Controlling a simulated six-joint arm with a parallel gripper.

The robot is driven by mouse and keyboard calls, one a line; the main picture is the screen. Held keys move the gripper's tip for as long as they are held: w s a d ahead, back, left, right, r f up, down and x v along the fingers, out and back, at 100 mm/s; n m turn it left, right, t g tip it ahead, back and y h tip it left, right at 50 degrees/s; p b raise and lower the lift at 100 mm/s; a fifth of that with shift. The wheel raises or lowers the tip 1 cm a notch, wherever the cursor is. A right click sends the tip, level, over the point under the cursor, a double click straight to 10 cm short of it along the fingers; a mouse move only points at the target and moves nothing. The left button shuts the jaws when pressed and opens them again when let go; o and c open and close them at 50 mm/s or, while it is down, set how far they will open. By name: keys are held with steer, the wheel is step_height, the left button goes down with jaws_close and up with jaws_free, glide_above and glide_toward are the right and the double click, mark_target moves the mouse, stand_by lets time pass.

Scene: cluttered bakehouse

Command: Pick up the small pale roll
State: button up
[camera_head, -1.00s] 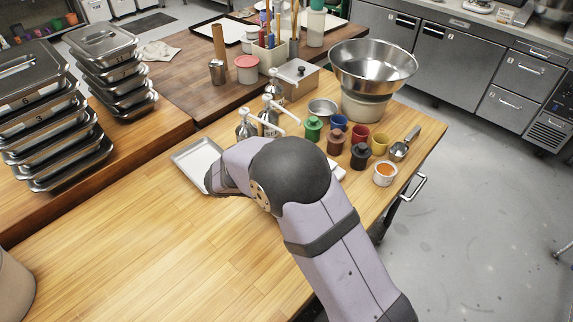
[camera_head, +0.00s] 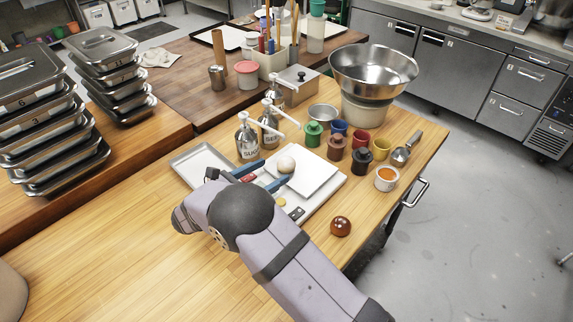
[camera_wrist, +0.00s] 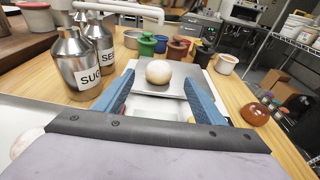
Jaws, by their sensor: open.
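The small pale roll (camera_head: 286,164) sits on a white square slab (camera_head: 315,175) on the work table. In the wrist view the pale roll (camera_wrist: 158,72) shows round and whole, centred ahead between the fingers. My gripper (camera_head: 276,171) is open, with its blue fingers pointing at the roll from the near left. In the wrist view my gripper (camera_wrist: 160,84) holds nothing. The roll looks just beyond or level with the fingertips; I cannot tell exactly. Another pale round thing (camera_wrist: 25,143) is partly cut off at the wrist view's lower left.
Steel pump bottles (camera_head: 247,140) stand close on the left of the fingers. Several coloured pots (camera_head: 335,143) stand behind the slab. A glossy brown ball-like item (camera_head: 340,226) lies near the table's right edge. A shallow metal tray (camera_head: 190,152) lies left.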

mark_target(281, 166)
steer(key=shift+b+x, duration=0.45)
steer(key=shift+x, duration=2.15)
steer(key=shift+a, duration=0.1)
steer(key=c, duration=0.9)
